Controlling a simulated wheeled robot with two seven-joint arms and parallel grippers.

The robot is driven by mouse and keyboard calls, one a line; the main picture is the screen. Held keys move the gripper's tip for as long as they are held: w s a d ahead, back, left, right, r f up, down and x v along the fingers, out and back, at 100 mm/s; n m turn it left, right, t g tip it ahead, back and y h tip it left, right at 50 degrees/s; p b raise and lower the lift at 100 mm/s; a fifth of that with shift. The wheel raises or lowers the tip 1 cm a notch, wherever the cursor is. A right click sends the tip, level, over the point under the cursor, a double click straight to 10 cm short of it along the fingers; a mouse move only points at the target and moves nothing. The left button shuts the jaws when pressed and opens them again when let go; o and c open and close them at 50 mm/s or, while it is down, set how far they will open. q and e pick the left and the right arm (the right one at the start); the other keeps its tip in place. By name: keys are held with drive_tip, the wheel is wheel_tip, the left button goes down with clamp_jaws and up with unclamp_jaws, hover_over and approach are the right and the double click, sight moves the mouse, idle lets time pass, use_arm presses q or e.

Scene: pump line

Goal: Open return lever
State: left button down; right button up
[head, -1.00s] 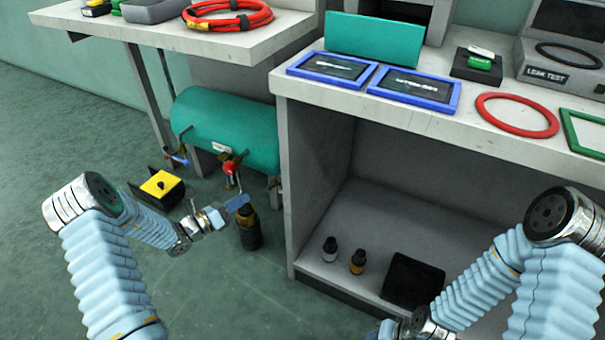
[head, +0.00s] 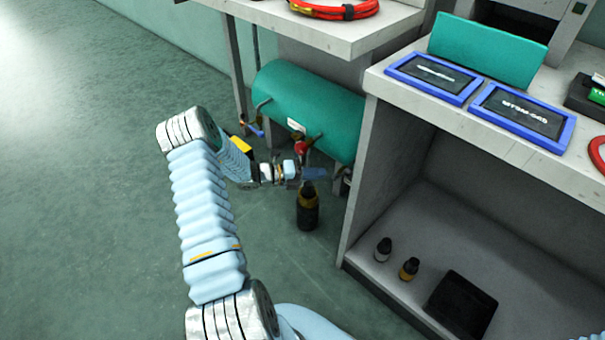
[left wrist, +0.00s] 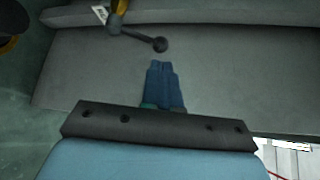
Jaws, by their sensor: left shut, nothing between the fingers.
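A teal tank (head: 310,112) lies below the bench, with a red valve (head: 300,147) on its front and a blue-handled fitting (head: 254,128) at its left end. In the left wrist view, a dark lever with a round black knob (left wrist: 160,44) runs from a yellow fitting (left wrist: 119,7). I cannot tell which of these is the return lever. My left gripper (head: 323,174) is in front of the tank, below and right of the red valve. Its blue fingers (left wrist: 160,64) are shut and empty, just short of the knob in the wrist picture; contact is not visible. My right gripper is out of view.
A black bottle (head: 307,208) stands on the floor below my left gripper. A yellow-topped block (head: 240,146) is partly hidden behind my arm. The grey cabinet (head: 372,170) stands close on the right. Open floor lies to the left.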

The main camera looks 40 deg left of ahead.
sight(343, 173)
use_arm(q)
drive_tip(key=x, duration=0.6)
drive_tip(key=shift+r, duration=0.1)
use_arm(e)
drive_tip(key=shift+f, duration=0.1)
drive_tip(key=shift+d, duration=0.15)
